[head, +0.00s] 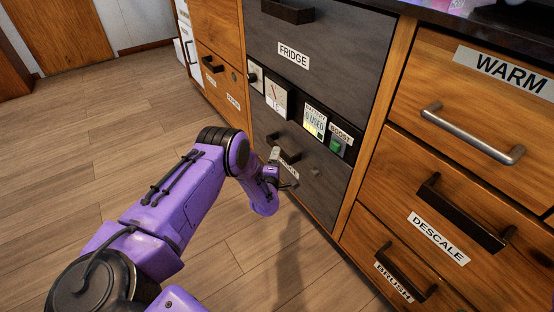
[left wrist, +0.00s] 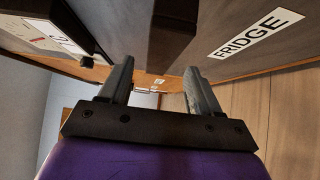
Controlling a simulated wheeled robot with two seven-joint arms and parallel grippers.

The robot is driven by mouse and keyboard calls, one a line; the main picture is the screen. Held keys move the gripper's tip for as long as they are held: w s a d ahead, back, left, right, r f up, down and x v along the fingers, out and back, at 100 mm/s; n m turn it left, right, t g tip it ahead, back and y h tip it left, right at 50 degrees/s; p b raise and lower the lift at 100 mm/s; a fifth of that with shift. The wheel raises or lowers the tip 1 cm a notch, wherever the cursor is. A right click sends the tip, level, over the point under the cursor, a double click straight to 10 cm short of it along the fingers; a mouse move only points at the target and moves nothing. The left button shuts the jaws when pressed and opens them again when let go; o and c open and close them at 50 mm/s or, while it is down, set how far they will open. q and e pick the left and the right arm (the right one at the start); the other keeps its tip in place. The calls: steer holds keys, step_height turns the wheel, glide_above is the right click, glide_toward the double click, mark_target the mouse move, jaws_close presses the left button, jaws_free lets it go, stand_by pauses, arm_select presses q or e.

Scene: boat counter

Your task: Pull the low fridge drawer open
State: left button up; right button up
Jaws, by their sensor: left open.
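The low fridge drawer (head: 322,190) is a dark grey front below the control strip and looks flush with the cabinet. Its dark bar handle (head: 284,148) is partly covered by my gripper, as is its label. My left gripper (head: 282,170) is open at the drawer front, close to the handle. In the left wrist view the open fingers (left wrist: 160,68) show nothing gripped. A dark block, likely the handle (left wrist: 177,12), and the FRIDGE label (left wrist: 256,35) lie above them. Contact with the handle cannot be told. My right gripper is not in view.
Above are an upper FRIDGE drawer (head: 312,35) and a strip with a dial (head: 277,97) and green switch (head: 337,145). Wooden drawers with protruding handles, WARM (head: 470,132) and DESCALE (head: 462,212), stand right. The wooden floor (head: 105,125) at left is clear.

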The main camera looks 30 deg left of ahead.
arm_select(q)
steer(key=shift+b+x, duration=0.35)
steer(key=shift+x, duration=1.15)
jaws_close()
steer(key=shift+s, duration=0.1)
